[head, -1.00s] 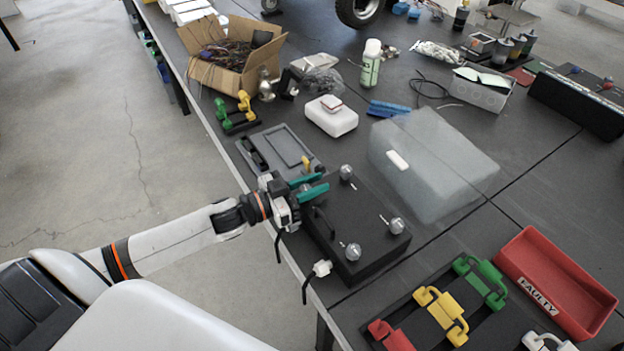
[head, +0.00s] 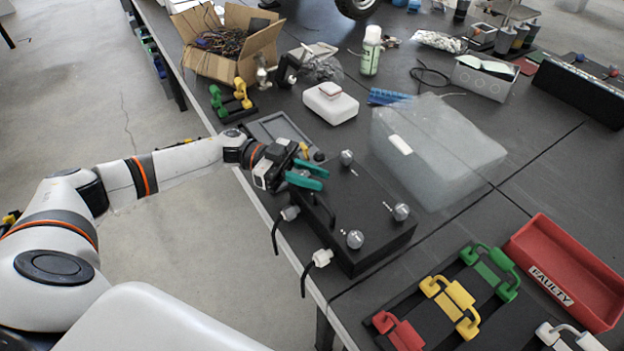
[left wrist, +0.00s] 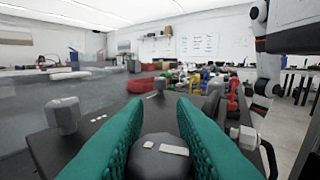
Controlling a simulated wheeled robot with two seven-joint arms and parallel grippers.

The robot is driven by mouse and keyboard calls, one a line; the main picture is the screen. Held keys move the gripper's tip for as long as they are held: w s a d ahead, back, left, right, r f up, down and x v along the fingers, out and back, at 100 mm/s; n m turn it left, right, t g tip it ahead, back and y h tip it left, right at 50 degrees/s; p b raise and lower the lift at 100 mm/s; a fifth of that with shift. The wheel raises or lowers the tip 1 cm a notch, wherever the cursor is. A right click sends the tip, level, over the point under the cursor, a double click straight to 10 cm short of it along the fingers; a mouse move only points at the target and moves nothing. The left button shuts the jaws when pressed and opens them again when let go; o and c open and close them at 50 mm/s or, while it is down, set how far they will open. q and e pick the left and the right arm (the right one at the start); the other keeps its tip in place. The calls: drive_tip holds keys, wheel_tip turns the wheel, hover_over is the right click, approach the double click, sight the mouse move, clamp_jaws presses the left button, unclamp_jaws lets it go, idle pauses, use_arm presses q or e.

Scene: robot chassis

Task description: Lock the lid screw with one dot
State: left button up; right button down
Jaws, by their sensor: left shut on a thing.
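A black box lid (head: 335,215) with grey round knob screws lies near the table's left edge. Screws show at its back (head: 346,157), right (head: 401,211) and front (head: 355,239) corners. My left gripper (head: 317,178) has teal fingers shut around the screw at the left corner. In the left wrist view the fingers (left wrist: 160,118) flank this screw (left wrist: 158,160), whose top bears a small white square and a white bar. Other screws stand beyond, left (left wrist: 63,116) and centre (left wrist: 160,86). White marks beside the screws are too small to count surely. My right gripper is out of view.
A black handle (head: 322,210) rises from the lid near my gripper. Cabled white plugs (head: 321,257) stick out on the box's left side. A translucent block (head: 435,150) stands to the right. A red "FAULTY" tray (head: 565,270) and coloured handles (head: 450,300) lie at front right.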

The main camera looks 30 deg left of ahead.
use_arm(q)
drive_tip(key=shift+s+m+g+b, duration=0.15)
drive_tip(key=shift+m+g+b, duration=0.5)
drive_tip(key=shift+m+g, duration=0.75)
drive_tip(key=shift+g, duration=0.5)
drive_tip(key=o, duration=0.7)
drive_tip(key=shift+o, duration=1.4)
drive_tip(key=shift+d, duration=0.1)
drive_tip(key=shift+f, duration=0.1)
